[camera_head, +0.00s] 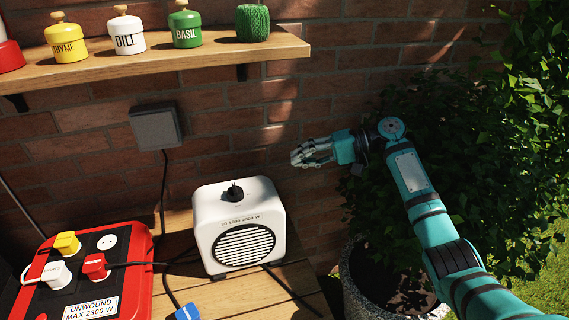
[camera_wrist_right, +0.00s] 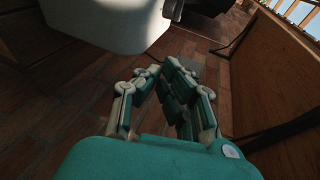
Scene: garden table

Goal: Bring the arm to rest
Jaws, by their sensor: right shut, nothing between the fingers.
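My right arm, teal with dark bands, comes in from the lower right of the head view. My right gripper (camera_head: 299,156) is shut and empty, held in the air in front of the brick wall. It is above and to the right of the white heater, apart from it. In the right wrist view the gripper fingers (camera_wrist_right: 172,72) come together with nothing between them. My left gripper is not in view.
The white heater (camera_head: 240,228) stands on the wooden table (camera_head: 225,300). A red cable reel (camera_head: 140,255) with several plugs is at the left. A shelf (camera_head: 150,66) holds jars and green twine. A potted bush (camera_head: 440,130) is behind my arm.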

